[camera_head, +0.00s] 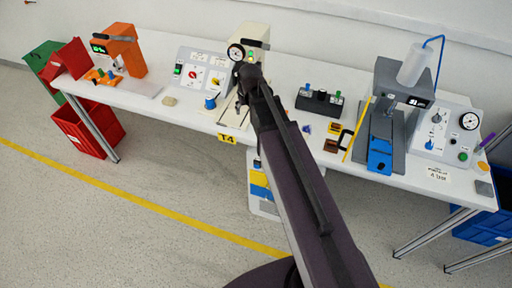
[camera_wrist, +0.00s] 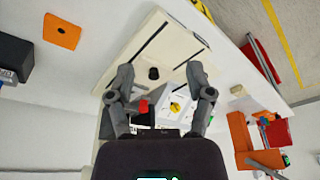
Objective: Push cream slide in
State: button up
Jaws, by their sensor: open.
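The cream machine (camera_head: 252,34) with a round gauge stands at the back middle of the table in the head view. Its cream slide or base plate (camera_head: 232,116) shows partly, low and left of my arm. In the wrist view a cream plate (camera_wrist: 135,50) with dark slots and a black knob (camera_wrist: 153,73) lies ahead of my gripper (camera_wrist: 161,72). The fingers are open and apart, with the knob seen between them and nothing held. Contact with the plate cannot be told. In the head view my arm hides much of the machine's lower front around my gripper (camera_head: 246,84).
A panel (camera_head: 198,75) with a red rotary switch is left of the machine, and a blue knob (camera_head: 210,102) is close by. A black box with buttons (camera_head: 319,102) is to the right. A grey press (camera_head: 385,110) stands farther right. The orange device (camera_head: 125,48) is far left.

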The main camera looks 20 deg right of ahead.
jog(key=s+f+m+g+b, duration=0.1)
jog(key=s+f+g+b, duration=0.1)
jog(key=s, duration=1.2)
notch_tip(320, 180, down, 2)
jog(key=shift+s+a+f+g+b, duration=0.15)
jog(key=shift+s+g+b, duration=0.25)
jog(key=shift+b, duration=0.25)
